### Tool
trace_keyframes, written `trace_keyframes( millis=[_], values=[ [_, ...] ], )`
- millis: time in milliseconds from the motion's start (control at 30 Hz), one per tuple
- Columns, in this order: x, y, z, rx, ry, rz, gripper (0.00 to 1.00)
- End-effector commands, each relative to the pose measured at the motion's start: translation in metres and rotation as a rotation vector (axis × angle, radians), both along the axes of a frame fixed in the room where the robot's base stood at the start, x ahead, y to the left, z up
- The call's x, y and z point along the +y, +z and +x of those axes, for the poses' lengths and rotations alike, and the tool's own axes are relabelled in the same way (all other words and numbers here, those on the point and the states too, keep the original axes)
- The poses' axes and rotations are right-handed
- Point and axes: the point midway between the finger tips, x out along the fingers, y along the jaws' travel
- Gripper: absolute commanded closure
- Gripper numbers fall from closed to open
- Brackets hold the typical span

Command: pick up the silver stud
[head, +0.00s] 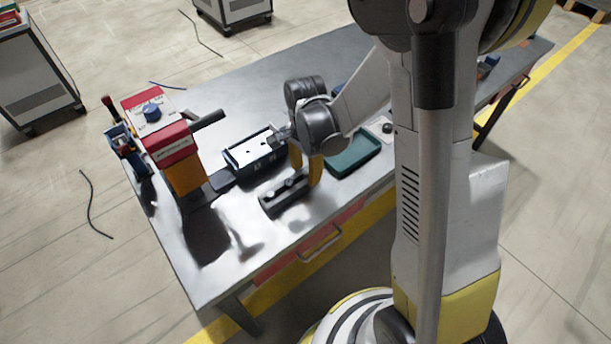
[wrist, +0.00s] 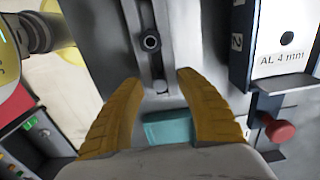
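My gripper (head: 303,175) points down over the workbench, beside and above a dark slotted block (head: 272,205). In the wrist view my gripper (wrist: 157,80) has its two yellow fingers spread, with nothing held between them. A small round stud-like piece (wrist: 150,42) with a dark centre stands in the block's slot, beyond the fingertips. A smaller round piece (wrist: 160,86) sits in the slot between the fingertips. I cannot tell for sure which is the silver stud. In the head view the pieces on the block are too small to tell apart.
A tray with a white top (head: 262,149) lies behind the block. A green tray (head: 366,154) is to the right. A red-topped machine (head: 172,146) stands at the left. A red knob (wrist: 281,131) and a label reading AL 4 mm (wrist: 284,60) show in the wrist view.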

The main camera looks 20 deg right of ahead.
Motion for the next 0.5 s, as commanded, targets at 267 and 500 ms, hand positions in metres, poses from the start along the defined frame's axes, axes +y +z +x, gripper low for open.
trace_keyframes(
  millis=[267, 500],
  values=[
    [0.0001, 0.0004, 0.0, 0.0, 0.0, 0.0, 1.0],
    [0.0001, 0.0005, 0.0, 0.0, 0.0, 0.0, 1.0]
  ],
)
